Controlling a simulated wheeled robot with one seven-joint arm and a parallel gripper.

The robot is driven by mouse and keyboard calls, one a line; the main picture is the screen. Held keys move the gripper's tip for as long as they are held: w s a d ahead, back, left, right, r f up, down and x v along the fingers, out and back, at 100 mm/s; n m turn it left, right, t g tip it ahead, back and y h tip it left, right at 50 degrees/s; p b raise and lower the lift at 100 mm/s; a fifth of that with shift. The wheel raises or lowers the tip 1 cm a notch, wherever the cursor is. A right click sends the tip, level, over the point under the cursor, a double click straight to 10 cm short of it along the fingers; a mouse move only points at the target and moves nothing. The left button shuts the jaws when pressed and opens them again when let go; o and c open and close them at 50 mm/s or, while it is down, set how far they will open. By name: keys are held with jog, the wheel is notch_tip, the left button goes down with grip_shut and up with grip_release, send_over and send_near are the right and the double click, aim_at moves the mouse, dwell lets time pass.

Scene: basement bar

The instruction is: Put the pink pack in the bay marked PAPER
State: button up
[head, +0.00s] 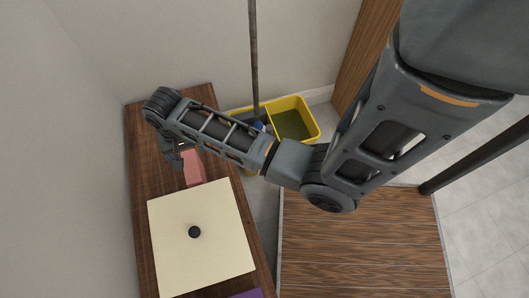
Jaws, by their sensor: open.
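The pink pack (194,168) is on the narrow dark wood surface at left, just beyond the cream panel. Its upper part is partly hidden by my arm and gripper. My gripper (176,157) is at the pack's left side, close to it. It is open; whether a finger touches the pack cannot be told from this view. No bay marked PAPER and no lettering can be made out.
A square cream panel with a black knob (195,232) lies on the wood surface (140,190). A purple thing (247,294) shows at the bottom edge. A yellow mop bucket (311,122) with a pole stands behind my arm. A slatted wood top (360,250) is at right, clear.

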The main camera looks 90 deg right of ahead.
jog(key=s+a+r+n+t+h, duration=0.1)
jog(key=s+a+n+t, duration=0.25)
jog(key=s, duration=0.35)
jog(key=s+a+r+n+t, duration=0.2)
jog(key=s+a+n+t, duration=0.1)
jog(key=s+a, duration=0.25)
jog(key=s+a+r+n+t, duration=0.2)
jog(key=s+r, duration=0.2)
jog(key=r, duration=0.4)
jog(key=s+a+r+n+t+y, duration=0.1)
jog(key=s+r+n+t, duration=0.1)
jog(key=r, duration=0.6)
jog(key=s+a+r+n+t, duration=0.2)
jog(key=s+r+t, duration=0.1)
jog(key=s+r, duration=0.3)
notch_tip(320, 180, up, 2)
jog(key=shift+a+r+t, duration=0.1)
jog(key=shift+a+t, duration=0.25)
